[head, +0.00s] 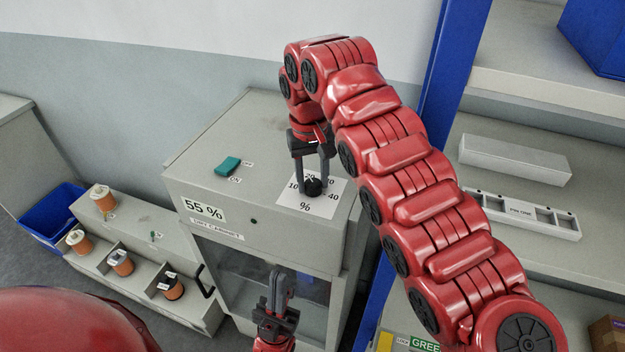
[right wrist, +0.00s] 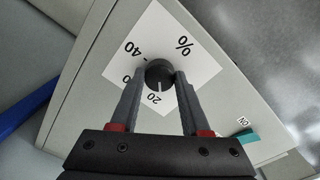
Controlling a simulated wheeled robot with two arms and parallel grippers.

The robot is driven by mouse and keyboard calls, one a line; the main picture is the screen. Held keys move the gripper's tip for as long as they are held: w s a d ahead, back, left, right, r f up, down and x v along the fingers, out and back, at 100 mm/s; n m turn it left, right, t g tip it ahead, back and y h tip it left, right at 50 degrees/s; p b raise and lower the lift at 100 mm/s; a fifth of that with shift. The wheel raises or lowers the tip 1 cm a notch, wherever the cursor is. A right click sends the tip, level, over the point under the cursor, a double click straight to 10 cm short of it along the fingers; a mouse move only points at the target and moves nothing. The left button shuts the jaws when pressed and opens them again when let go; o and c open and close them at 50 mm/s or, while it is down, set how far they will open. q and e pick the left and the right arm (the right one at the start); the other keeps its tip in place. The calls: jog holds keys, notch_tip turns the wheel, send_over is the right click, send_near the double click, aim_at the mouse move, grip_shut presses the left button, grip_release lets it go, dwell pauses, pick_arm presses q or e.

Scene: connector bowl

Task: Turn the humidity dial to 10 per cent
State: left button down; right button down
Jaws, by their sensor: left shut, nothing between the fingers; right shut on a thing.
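The humidity dial is a small black knob (head: 313,187) on a white scale card (head: 323,206) atop the grey dry cabinet (head: 270,150). In the right wrist view the knob (right wrist: 159,74) has a white mark pointing toward the 20. The 40 and the % sign show there; the 10 is hidden behind a finger. My right gripper (head: 310,178) points down and is shut on the knob, one finger on each side (right wrist: 158,80). My left gripper (head: 281,278) is shut and empty, in front of the cabinet.
A teal switch (head: 228,166), with ON beside it, sits left of the dial; a 55 % plate (head: 203,210) is at the top's front edge. A low shelf with several spools (head: 122,263) and a blue bin (head: 50,213) stand left. Shelves and a blue post (head: 450,70) stand right.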

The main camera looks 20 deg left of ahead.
aim_at(311, 185)
jog(key=n, duration=0.8)
jog(key=shift+n, duration=0.6)
jog(key=shift+c, duration=1.9)
grip_release()
jog(key=shift+r, duration=0.15)
notch_tip(311, 185, up, 17)
jog(key=p, duration=1.6)
jog(key=shift+s, duration=0.35)
